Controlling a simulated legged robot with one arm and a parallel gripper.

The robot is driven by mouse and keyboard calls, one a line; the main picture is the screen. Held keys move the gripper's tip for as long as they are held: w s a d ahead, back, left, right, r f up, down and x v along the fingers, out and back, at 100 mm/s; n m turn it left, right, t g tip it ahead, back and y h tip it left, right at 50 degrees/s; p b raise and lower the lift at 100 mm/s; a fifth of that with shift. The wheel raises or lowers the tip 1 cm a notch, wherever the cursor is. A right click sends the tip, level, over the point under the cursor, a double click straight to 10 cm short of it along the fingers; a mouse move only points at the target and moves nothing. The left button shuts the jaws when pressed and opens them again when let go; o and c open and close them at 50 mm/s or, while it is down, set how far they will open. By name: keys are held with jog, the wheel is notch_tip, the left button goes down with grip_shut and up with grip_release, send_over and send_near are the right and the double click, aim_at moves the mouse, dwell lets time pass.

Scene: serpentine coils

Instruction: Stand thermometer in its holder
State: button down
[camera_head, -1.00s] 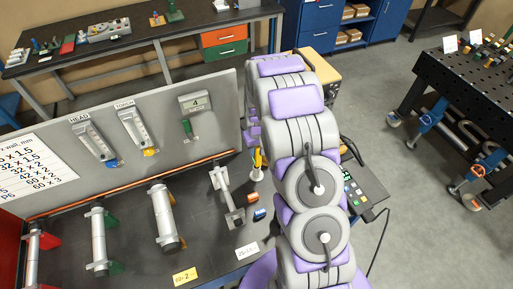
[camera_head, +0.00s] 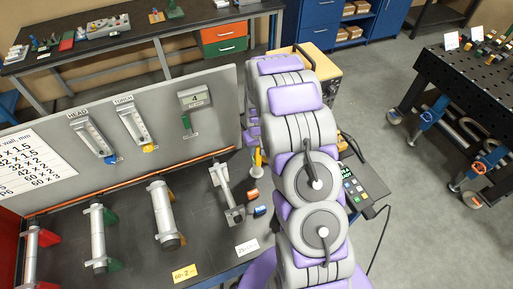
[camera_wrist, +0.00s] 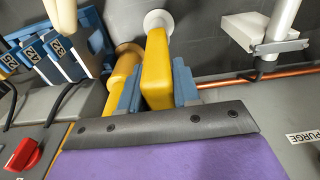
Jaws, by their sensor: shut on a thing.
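My gripper (camera_wrist: 157,88) has blue fingers on both sides of a yellow block-like body, which I take to be the thermometer (camera_wrist: 156,62). It is shut on it. A round white piece (camera_wrist: 158,18) shows at the body's far end; I cannot tell whether it is part of the thermometer or of a holder. In the head view the yellow body (camera_head: 257,158) shows beside my arm, above the bench. My arm hides most of the gripper there.
A blue rack with numbered tags (camera_wrist: 62,50) and a red knob (camera_wrist: 24,154) lie left in the wrist view. A copper pipe (camera_wrist: 235,80) and a white tube in a bracket (camera_wrist: 282,30) lie right. A grey panel (camera_head: 60,135) stands behind tubes on the bench.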

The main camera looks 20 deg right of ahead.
jog(key=c, duration=0.7)
grip_release()
jog(key=shift+c, duration=0.2)
notch_tip(320, 180, up, 16)
jog(key=s+b, duration=0.1)
jog(key=s+a+r+g+b, duration=0.1)
jog(key=s+a+b, duration=0.35)
jog(key=s, duration=0.55)
jog(key=s+a+r+b, duration=0.1)
jog(key=s+a+b, duration=0.35)
jog(key=s, duration=0.45)
jog(key=s+a+f+b, duration=0.1)
jog(key=s+f+b, duration=0.1)
jog(key=s, duration=0.7)
jog(key=s+a+f+g+b, duration=0.1)
jog(key=s+f+b, duration=0.2)
jog(key=s, duration=0.6)
jog(key=shift+f+g+b, duration=0.15)
jog(key=shift+g+b, duration=0.15)
jog(key=shift+b, duration=0.2)
